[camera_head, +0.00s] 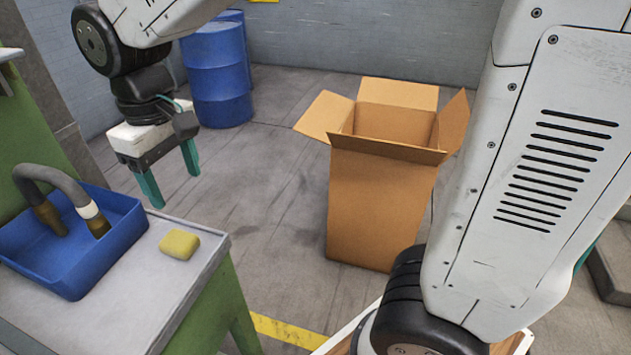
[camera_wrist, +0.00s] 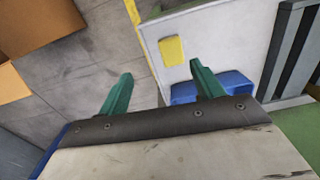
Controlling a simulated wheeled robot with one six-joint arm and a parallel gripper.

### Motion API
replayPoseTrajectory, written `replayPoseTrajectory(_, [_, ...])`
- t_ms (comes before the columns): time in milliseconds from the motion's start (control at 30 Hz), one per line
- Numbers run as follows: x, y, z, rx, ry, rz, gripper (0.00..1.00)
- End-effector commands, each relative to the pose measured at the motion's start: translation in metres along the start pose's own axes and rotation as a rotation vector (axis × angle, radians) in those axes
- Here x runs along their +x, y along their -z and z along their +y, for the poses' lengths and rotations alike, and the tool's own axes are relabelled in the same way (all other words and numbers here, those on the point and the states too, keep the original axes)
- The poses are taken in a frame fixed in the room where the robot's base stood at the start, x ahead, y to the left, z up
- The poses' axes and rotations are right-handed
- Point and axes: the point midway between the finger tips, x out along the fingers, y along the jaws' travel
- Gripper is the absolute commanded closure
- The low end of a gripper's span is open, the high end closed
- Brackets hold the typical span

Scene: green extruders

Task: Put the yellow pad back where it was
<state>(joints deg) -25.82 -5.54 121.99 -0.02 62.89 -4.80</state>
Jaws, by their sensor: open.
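The yellow pad (camera_head: 179,244) lies on the pale worktop (camera_head: 118,296), just right of the blue bin and near the worktop's right edge. It also shows in the wrist view (camera_wrist: 171,51), beyond my fingertips and apart from them. My gripper (camera_head: 169,187) has green fingers spread apart with nothing between them. It hangs in the air above and behind the worktop in the head view. The two fingers also show in the wrist view (camera_wrist: 160,72).
A blue bin (camera_head: 75,285) with a curved grey hose (camera_head: 60,176) stands on the worktop. An open cardboard box (camera_head: 380,200) stands on the floor at centre right. Blue barrels (camera_head: 217,75) stand at the back. Floor between box and worktop is clear.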

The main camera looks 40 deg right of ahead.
Motion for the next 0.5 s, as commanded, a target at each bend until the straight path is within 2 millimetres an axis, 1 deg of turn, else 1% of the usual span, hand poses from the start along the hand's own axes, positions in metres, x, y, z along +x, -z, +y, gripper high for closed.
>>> replayPoseTrajectory(33, [-0.009,-0.020,0.013,0.044,-0.002,0.014,0.34])
replayPoseTrajectory(67, [-0.013,-0.033,0.021,0.072,-0.003,0.019,0.34])
replayPoseTrajectory(100, [-0.018,-0.052,0.030,0.112,-0.005,0.029,0.34])
replayPoseTrajectory(167, [-0.024,-0.084,0.042,0.177,-0.009,0.040,0.34])
replayPoseTrajectory(200, [-0.026,-0.104,0.049,0.220,-0.011,0.048,0.34])
replayPoseTrajectory(267, [-0.028,-0.134,0.056,0.282,-0.015,0.060,0.34])
replayPoseTrajectory(300, [-0.027,-0.153,0.059,0.323,-0.018,0.066,0.34])
replayPoseTrajectory(400, [-0.023,-0.193,0.063,0.413,-0.025,0.082,0.34])
replayPoseTrajectory(500, [-0.017,-0.222,0.063,0.478,-0.031,0.092,0.34])
